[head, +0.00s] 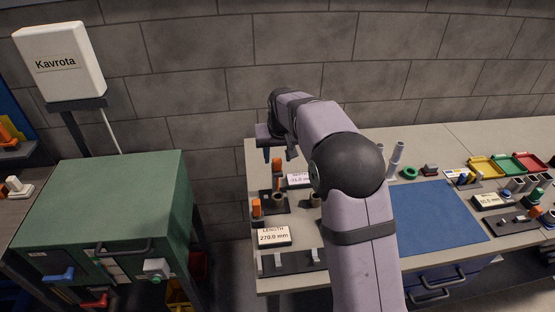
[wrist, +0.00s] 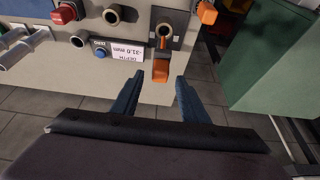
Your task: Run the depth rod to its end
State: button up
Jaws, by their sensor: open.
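The depth gauge has a dark base (head: 285,206) near the bench's left edge, with an orange-ended piece (head: 277,166) at its far side. In the head view my gripper (head: 278,154) is over the bench's far left corner.
A second orange knob (head: 257,208) and a LENGTH display (head: 273,236) reading 270.0 mm are nearer on the bench. A green cabinet (head: 110,200) stands left, across a floor gap.

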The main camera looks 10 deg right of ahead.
jog(key=b+v, duration=0.1)
jog(key=v, duration=0.4)
jog(key=shift+r+b, duration=0.2)
jog(key=shift+b, duration=0.1)
jog(key=s+f+n+g, duration=0.1)
jog(key=s+f+g, duration=0.2)
jog(key=s+f, duration=1)
jog(key=s+d, duration=0.2)
jog(key=s, duration=0.9)
jog(key=s+d+f+m+g, duration=0.1)
jog(key=s+d, duration=0.2)
jog(key=s, duration=0.7)
jog(key=shift+s+f+g, duration=0.2)
jog(key=shift+s+g, duration=0.1)
jog(key=shift+s, duration=0.1)
